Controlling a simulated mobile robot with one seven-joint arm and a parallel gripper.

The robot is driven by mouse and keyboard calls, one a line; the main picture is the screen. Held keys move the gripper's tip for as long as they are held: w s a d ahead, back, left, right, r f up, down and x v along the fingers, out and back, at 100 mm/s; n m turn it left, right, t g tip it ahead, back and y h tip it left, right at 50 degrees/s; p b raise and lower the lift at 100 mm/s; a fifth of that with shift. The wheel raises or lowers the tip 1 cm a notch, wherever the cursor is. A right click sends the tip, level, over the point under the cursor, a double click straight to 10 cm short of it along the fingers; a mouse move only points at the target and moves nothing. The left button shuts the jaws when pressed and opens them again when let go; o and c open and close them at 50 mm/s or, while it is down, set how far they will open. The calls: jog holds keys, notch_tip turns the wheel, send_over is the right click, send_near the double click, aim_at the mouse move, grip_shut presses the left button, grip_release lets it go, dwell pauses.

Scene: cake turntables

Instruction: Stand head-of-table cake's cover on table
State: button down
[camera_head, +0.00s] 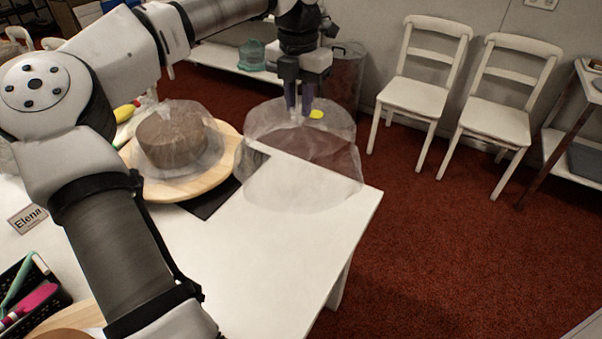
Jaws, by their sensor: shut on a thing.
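My gripper (301,108) points down and is shut on the top of a clear dome cover (310,182). The cover is upright and empty, with a yellow spot (317,114) at its top beside my fingers. In the picture it overlaps the far edge and right corner of the white table (275,265). I cannot tell whether its rim touches the tabletop. To its left, a brown cake (170,137) stands on a round wooden turntable (165,190), with another clear cover (213,145) around it. Which cake is at the head of the table is unclear.
A dark mat (213,198) lies by the turntable. An "Elena" name card (27,219) and a black basket (45,305) of tools are at the left. The table's front right is bare. Two white chairs (415,96) and a shelf with a teal container (252,55) stand behind.

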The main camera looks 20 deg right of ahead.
notch_tip(320, 180, down, 16)
jog(key=p, duration=0.2)
jog(key=shift+r, duration=0.15)
jog(key=shift+f, duration=0.2)
jog(key=c, duration=1.3)
grip_release()
jog(key=shift+o, duration=0.2)
jog(key=shift+r, duration=0.1)
notch_tip(320, 180, up, 12)
jog(key=shift+r+b, duration=0.15)
jog(key=shift+b, duration=0.65)
